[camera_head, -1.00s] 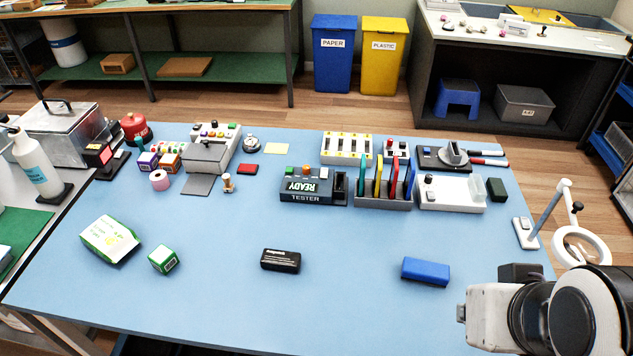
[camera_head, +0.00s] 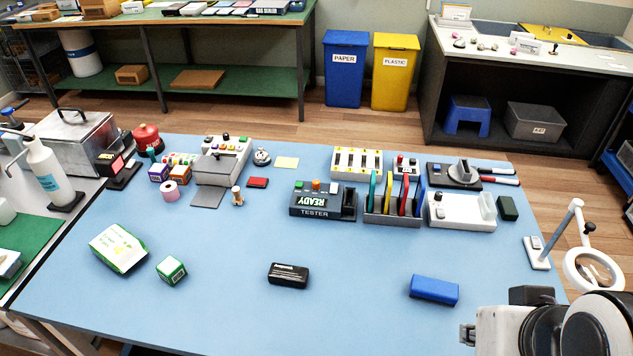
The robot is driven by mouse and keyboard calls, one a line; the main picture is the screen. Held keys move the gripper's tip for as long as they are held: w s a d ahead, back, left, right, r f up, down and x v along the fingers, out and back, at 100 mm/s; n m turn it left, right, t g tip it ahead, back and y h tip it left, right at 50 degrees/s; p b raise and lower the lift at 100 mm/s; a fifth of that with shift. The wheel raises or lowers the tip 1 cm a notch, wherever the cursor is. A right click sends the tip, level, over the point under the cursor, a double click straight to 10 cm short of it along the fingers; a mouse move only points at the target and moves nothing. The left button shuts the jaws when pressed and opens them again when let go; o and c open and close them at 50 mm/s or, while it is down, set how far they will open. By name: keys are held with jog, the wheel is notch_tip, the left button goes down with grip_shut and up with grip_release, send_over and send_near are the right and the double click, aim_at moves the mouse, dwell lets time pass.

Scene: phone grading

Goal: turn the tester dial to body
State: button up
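The tester (camera_head: 318,212) is a dark box with TESTER on its front edge and a lit panel reading READY. It stands on the blue table, right of the middle. A larger grey knob (camera_head: 464,171) sits on a separate dark base farther right. Part of my arm (camera_head: 530,325) shows at the bottom right corner, well apart from the tester.
A rack (camera_head: 393,217) of coloured upright pieces stands right against the tester, with a white device (camera_head: 462,213) beyond it. A black box (camera_head: 288,275), a blue block (camera_head: 434,290) and a green-white box (camera_head: 171,270) lie in front. The table between them is clear.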

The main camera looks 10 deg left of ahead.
jog(key=o, duration=0.3)
jog(key=shift+w, duration=0.1)
jog(key=w+a+f+n+t+y, duration=0.15)
jog(key=w+a, duration=0.25)
jog(key=w, duration=1.1)
jog(key=w+a+n+t, duration=0.15)
jog(key=w+a, duration=0.35)
jog(key=w, duration=1.1)
jog(key=w+a+f+t+y, duration=0.2)
jog(key=w+a+f, duration=0.6)
jog(key=w, duration=0.3)
jog(key=n+t+y, duration=0.2)
send_near(317, 183)
jog(key=shift+w+a+f, duration=0.15)
jog(key=shift+w+a, duration=0.25)
jog(key=shift+w, duration=0.15)
jog(key=shift+w+m+h, duration=0.1)
jog(key=shift+m+h, duration=0.15)
jog(key=shift+m, duration=0.05)
jog(key=shift+x, duration=3.8)
jog(key=shift+f, duration=0.1)
